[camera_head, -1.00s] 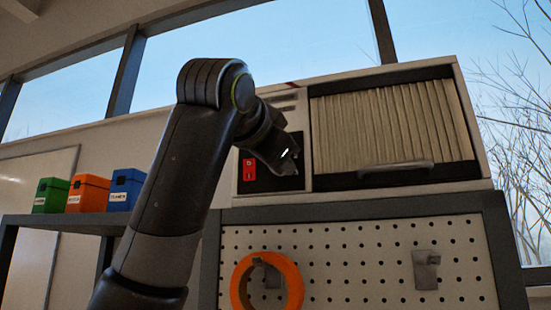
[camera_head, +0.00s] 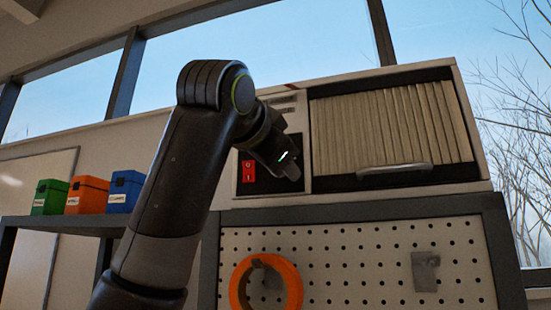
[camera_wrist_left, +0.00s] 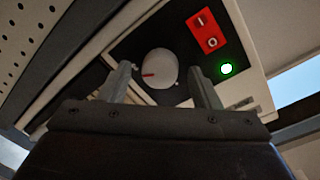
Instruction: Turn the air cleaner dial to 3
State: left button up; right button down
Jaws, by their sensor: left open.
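The air cleaner (camera_head: 222,190) is a white box with a black control panel at its left end. Its dial (camera_wrist_left: 160,72) shows in the left wrist view as a round pale grey knob with a red pointer line, pointing to the left in that picture. My left gripper (camera_head: 290,172) is at the control panel and hides the dial in the head view. In the left wrist view my left gripper (camera_wrist_left: 160,78) is open, with one finger on each side of the dial; I cannot tell how far along the dial the fingers reach. My right gripper is out of view.
A red rocker switch (camera_wrist_left: 206,32) and a lit green lamp (camera_wrist_left: 227,68) sit near the dial. A pleated filter (camera_head: 390,125) with a handle is right of the panel. Below is a pegboard (camera_head: 350,265) with an orange ring (camera_head: 293,285). Small bins (camera_head: 88,195) stand at left.

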pick_arm(q)
jog(key=b+v, duration=0.8)
jog(key=v, duration=0.9)
jog(key=shift+s, duration=0.3)
jog(key=shift+w, duration=0.1)
